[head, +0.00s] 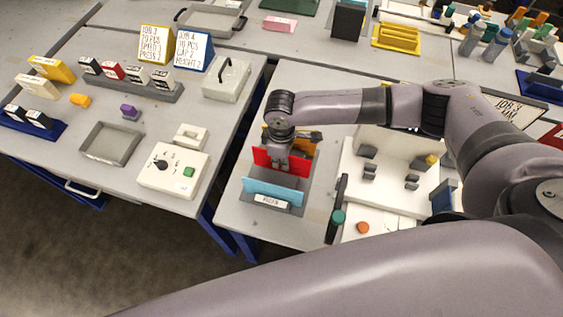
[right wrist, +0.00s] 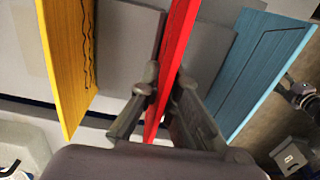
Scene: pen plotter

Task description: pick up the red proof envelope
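The red proof envelope (head: 282,162) stands upright in a rack on the table, between a blue panel in front and a yellow-orange one behind. In the right wrist view the red envelope (right wrist: 172,55) runs between the two fingers. My right gripper (right wrist: 166,95) has a finger close against each face of it and looks shut on it. In the head view my right gripper (head: 284,146) comes down over the envelope's top edge, and the wrist hides its fingertips. My left gripper is not in view.
The blue panel (head: 273,192) and the yellow panel (right wrist: 70,60) stand close on either side. A white plotter-like machine (head: 385,205) sits to the right. A white control box (head: 174,172) lies on the left table, across a gap.

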